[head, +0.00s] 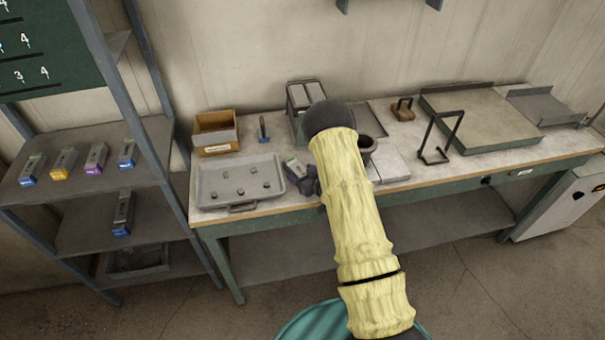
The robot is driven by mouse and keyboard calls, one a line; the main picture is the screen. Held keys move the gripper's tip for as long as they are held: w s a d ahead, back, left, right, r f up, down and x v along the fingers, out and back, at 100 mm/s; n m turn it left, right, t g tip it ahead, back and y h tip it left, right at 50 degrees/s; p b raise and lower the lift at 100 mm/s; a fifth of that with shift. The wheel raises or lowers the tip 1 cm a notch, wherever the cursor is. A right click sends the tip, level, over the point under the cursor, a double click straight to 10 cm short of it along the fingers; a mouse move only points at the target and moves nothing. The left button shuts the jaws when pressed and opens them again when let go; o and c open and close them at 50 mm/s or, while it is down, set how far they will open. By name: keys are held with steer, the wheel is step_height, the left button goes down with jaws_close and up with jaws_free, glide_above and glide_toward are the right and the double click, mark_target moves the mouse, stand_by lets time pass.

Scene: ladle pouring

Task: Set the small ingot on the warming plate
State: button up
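My gripper (310,186) is low over the workbench, just right of the shallow grey tray, and my yellow-sleeved arm covers much of it. A small grey block with a bluish end (295,168) is right at the gripper. I cannot tell whether it is held or only beside the fingers. Several small grey pieces (240,192) lie in the tray (212,199). I cannot tell for sure which piece is the small ingot. A flat grey plate (545,108) at the bench's far right may be the warming plate; a larger flat slab (480,115) is left of it.
A dark round pot (367,144) stands partly behind my arm, beside pale slabs (390,165). A wire stand (437,155) rises right of them. A cardboard box (215,133) and a holder with upright blocks (306,95) are at the back. Shelves (95,205) with labelled bars are left.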

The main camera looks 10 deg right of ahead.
steer(key=shift+r, duration=0.2)
steer(key=shift+s+d, duration=0.1)
steer(key=shift+s, duration=0.15)
steer(key=b+v, duration=0.3)
steer(key=v, duration=0.8)
steer(key=shift+s, duration=0.2)
steer(key=shift+d+r, duration=0.15)
steer(key=shift+w+r, duration=0.15)
steer(key=shift+r, duration=0.1)
steer(key=s+a+r+m+g+h, duration=0.2)
steer(key=s+r+g, duration=0.3)
steer(key=s, duration=0.5)
steer(key=s+a+r+m+g+h, duration=0.2)
steer(key=s+r, duration=0.5)
steer(key=s, duration=0.4)
steer(key=g+h, duration=0.1)
steer(key=g, duration=0.1)
steer(key=shift+s+a+r+g, duration=0.15)
steer(key=shift+a+r+g, duration=0.15)
steer(key=shift+g, duration=0.1)
